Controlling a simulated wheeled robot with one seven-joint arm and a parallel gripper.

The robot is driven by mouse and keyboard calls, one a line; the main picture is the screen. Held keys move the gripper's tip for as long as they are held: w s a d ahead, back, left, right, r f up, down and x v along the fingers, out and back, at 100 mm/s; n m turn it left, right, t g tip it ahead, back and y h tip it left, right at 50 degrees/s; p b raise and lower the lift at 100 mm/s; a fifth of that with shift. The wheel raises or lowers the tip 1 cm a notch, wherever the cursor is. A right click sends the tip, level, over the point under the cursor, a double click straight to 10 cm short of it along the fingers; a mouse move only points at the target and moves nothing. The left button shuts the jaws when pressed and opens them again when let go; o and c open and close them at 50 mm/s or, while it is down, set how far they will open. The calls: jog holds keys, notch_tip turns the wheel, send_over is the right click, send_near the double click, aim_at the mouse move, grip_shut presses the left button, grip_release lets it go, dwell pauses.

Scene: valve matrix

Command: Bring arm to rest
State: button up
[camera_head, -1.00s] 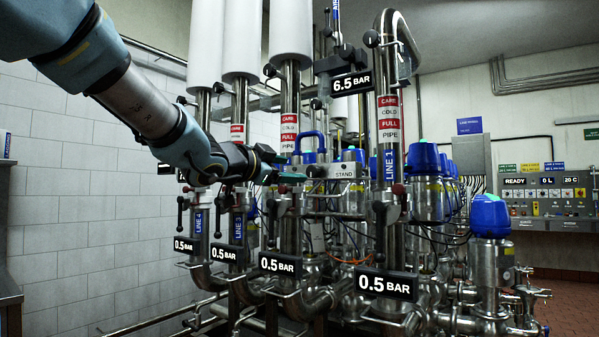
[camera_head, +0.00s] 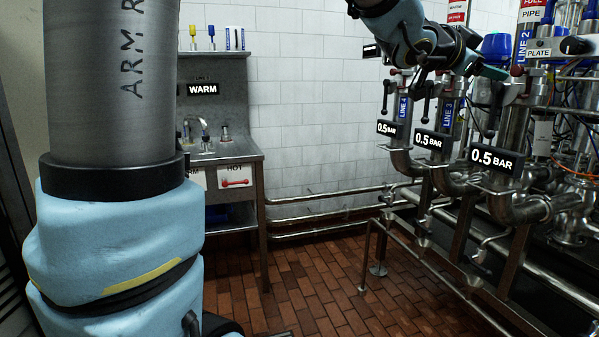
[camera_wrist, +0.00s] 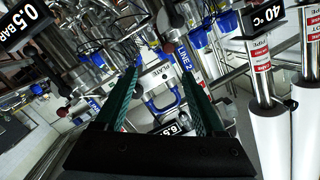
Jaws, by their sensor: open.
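My gripper (camera_head: 488,72) shows at the upper right of the head view, near the pipes of the valve matrix. In the wrist view its two green fingers (camera_wrist: 160,95) stand apart, with nothing between them that they hold. Behind the fingers are a blue handle (camera_wrist: 163,103) and the blue LINE 2 label (camera_wrist: 184,58). My arm reaches in from the top of the head view. I cannot tell from these views how far the fingertips are from the pipes.
Steel pipes with 0.5 BAR signs (camera_head: 494,157) fill the right. A steel sink unit (camera_head: 215,150) with a WARM sign stands by the tiled wall. Low horizontal rails (camera_head: 325,193) run along that wall. The brick floor (camera_head: 320,300) in front is partly clear.

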jog(key=w+a+f+n+t+y+p, duration=0.25)
jog(key=w+a+f+n+y, duration=0.6)
jog(key=a, duration=0.55)
jog(key=a+f+n+g+y, duration=0.1)
jog(key=a+f+n+y, duration=0.25)
jog(key=a+f, duration=1)
jog(key=s+a+f+n+g+y+p, duration=0.1)
jog(key=s+a+f+n+g, duration=0.2)
jog(key=s+a, duration=0.4)
jog(key=s+a+f+n+g+y+p, duration=0.2)
jog(key=s+a+f+n+g, duration=0.1)
jog(key=s+a, duration=0.4)
jog(key=a+f+g, duration=0.1)
jog(key=a+f, duration=0.1)
jog(key=a, duration=0.1)
jog(key=shift+f+n, duration=0.3)
jog(key=shift+f, duration=0.1)
